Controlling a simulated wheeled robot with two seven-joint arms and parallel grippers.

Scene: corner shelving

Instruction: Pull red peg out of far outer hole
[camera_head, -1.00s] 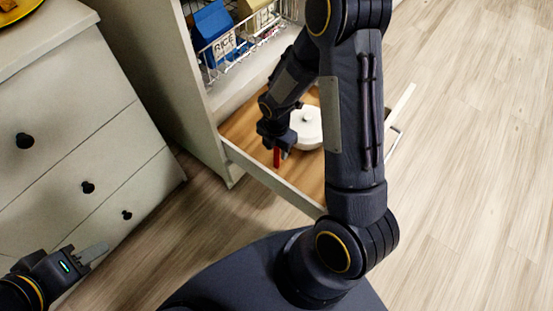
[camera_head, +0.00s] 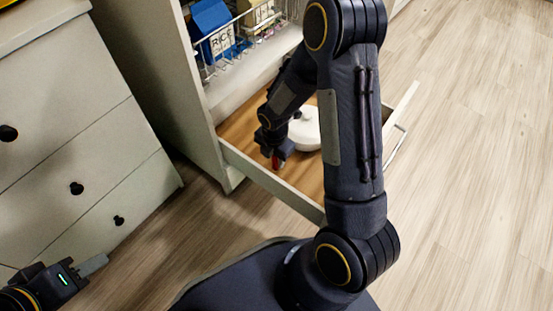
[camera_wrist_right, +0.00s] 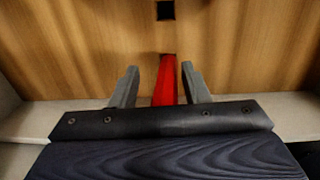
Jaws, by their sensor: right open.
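The red peg (camera_wrist_right: 165,82) stands in a hole of the wooden drawer floor in the right wrist view. It is between the two grey fingers of my right gripper (camera_wrist_right: 160,85), with a gap on each side. My right gripper is open around the peg and not closed on it. In the head view the right gripper (camera_head: 275,158) hides most of the peg (camera_head: 276,164); only a small red part shows. A dark empty square hole (camera_wrist_right: 165,10) shows beyond the peg. My left gripper (camera_head: 93,264) is at the lower left, away from the drawer; its finger opening cannot be made out.
The open drawer (camera_head: 270,181) has a pale front wall near the right gripper. A white lidded pot (camera_head: 306,130) sits in the drawer just beyond it. A wire basket with a blue rice carton (camera_head: 213,30) stands above. A drawer chest (camera_head: 60,130) is at left.

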